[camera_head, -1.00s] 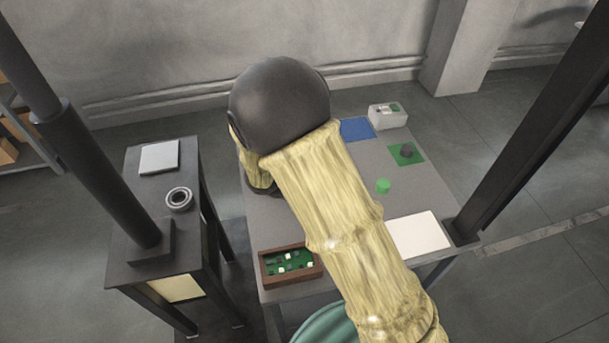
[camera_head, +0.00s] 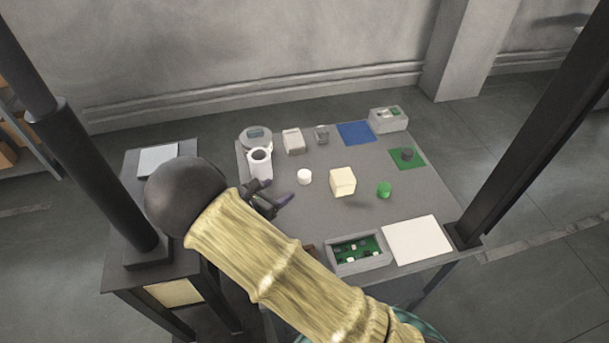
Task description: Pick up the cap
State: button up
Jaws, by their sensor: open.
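Which object is the cap is not certain. A small white round piece (camera_head: 304,177) stands on the grey table (camera_head: 310,222), just right of my gripper and apart from it. A green round piece (camera_head: 384,189) stands further right, past a cream block (camera_head: 342,182). A dark round piece (camera_head: 407,154) sits on a green square at the right. My gripper (camera_head: 276,192) is over the table's left part, its dark, purple-tipped fingers apart and nothing seen between them.
A white cylinder (camera_head: 259,162) and a round scale-like device (camera_head: 256,137) stand behind my gripper. A grey tray (camera_head: 376,266) with a green board and a white sheet (camera_head: 417,240) lie at the front. Dark columns (camera_head: 88,170) flank the table.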

aim_at(303, 175)
jog(key=p+x, duration=0.1)
jog(key=x, duration=0.8)
jog(key=shift+w+d+f, duration=0.1)
jog(key=shift+w+f, duration=0.05)
jog(key=shift+w, duration=0.05)
jog(key=p+x, duration=0.1)
jog(key=x, duration=0.4)
jog(key=shift+w+p, duration=0.15)
jog(key=shift+p, duration=0.15)
jog(key=c, duration=1)
